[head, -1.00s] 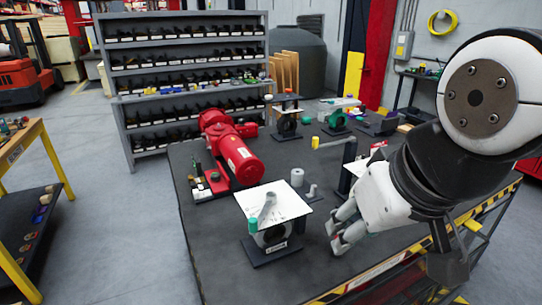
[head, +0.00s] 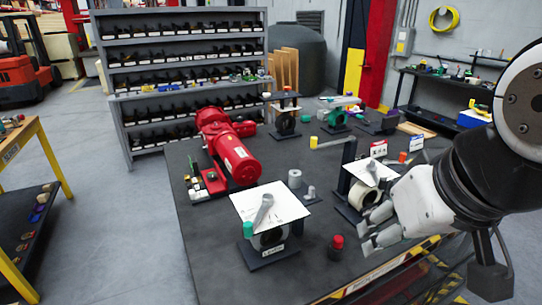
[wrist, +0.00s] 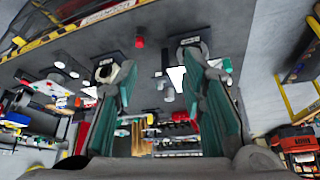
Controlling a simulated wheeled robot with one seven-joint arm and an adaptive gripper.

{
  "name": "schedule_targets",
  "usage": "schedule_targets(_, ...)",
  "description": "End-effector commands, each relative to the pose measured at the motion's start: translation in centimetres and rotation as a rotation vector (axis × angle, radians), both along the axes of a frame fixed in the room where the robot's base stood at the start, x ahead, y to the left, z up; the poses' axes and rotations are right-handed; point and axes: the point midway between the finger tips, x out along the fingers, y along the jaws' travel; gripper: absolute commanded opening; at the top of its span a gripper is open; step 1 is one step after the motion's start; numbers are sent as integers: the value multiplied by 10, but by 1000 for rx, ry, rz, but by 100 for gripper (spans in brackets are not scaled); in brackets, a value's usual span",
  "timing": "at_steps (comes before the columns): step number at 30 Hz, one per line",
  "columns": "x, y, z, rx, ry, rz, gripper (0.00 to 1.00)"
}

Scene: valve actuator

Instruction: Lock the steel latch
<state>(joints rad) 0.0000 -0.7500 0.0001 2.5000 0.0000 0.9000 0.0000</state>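I cannot tell for certain which part is the steel latch. A grey lever with a teal tip (head: 262,212) lies on a white plate over a stand at the table's front; the label is too small to read. A second stand with a cream ring (head: 360,196) and a grey lever on a white plate is to its right. My gripper (head: 372,228) is beside this second stand, apart from the first lever. In the wrist view, its fingers (wrist: 160,65) are spread with nothing between them. The cream ring (wrist: 106,72) shows there beside the left finger.
A red-capped part (head: 337,243) stands near the table's front edge. A large red actuator (head: 236,158) lies at the left. A yellow-tipped lever (head: 330,143) sticks out behind. More stands are at the back. The dark tabletop (head: 215,262) is clear at front left.

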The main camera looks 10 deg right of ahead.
Motion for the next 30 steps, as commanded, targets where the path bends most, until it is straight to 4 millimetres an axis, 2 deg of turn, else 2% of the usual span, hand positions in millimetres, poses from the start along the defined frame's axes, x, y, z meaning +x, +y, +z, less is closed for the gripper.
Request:
schedule_targets(1, 0, 0, 0, 0, 1, -1, 24)
schedule_targets(4, 2, 0, -2, 14, 17, -14, 2)
schedule_targets(5, 3, 1, -3, 22, 27, -22, 0)
schedule_targets(11, 18, 4, -16, 135, 163, -134, 0)
schedule_targets(17, 41, 9, -32, 305, 343, -293, 0)
schedule_targets(30, 109, 8, -65, 716, 697, -632, 0)
